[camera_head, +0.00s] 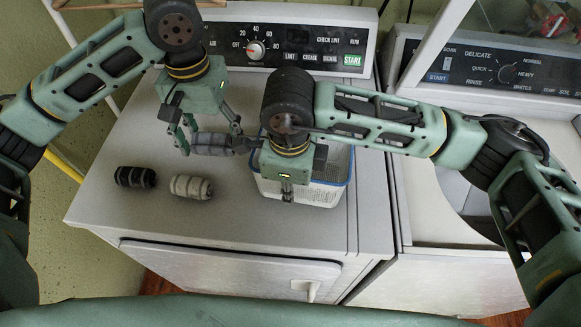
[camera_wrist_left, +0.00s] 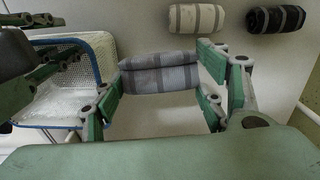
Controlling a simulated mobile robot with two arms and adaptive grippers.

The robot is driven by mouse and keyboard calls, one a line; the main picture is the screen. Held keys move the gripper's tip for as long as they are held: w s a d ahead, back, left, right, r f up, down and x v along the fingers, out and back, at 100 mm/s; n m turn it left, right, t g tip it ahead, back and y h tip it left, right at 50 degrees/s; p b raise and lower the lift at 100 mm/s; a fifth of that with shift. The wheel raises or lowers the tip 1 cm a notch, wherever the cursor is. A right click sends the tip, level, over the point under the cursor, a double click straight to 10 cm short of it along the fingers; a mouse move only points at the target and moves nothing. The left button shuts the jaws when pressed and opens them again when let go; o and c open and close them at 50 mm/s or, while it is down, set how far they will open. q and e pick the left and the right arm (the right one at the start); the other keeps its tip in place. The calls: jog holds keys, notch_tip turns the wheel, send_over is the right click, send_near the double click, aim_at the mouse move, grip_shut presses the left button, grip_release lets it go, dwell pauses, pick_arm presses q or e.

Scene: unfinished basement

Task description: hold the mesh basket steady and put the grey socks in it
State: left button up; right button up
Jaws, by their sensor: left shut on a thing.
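The grey socks (camera_head: 212,143), a rolled striped bundle, are between the fingers of my left gripper (camera_head: 210,143), which is shut on them. In the left wrist view the grey socks (camera_wrist_left: 158,78) lie across between both fingers. The white mesh basket (camera_head: 325,190) with a blue rim stands on the dryer top, just right of the socks. It also shows in the left wrist view (camera_wrist_left: 60,98). My right gripper (camera_head: 287,192) is at the basket's near left part and hides some of it. Whether its fingers are closed on the rim cannot be told.
A black striped sock roll (camera_head: 135,177) and a cream and grey one (camera_head: 191,187) lie on the dryer top (camera_head: 240,225), left of the basket. The dryer's control panel (camera_head: 290,45) rises behind. A washer (camera_head: 450,280) with an opening stands to the right.

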pick_arm(q)
jog(key=shift+r, duration=0.2)
pick_arm(e)
jog(key=shift+f, duration=1.05)
grip_shut()
pick_arm(q)
jog(key=shift+f, duration=0.1)
jog(key=shift+f+b, duration=0.4)
pick_arm(e)
jog(key=c, duration=0.5)
grip_release()
jog(key=shift+c, duration=0.2)
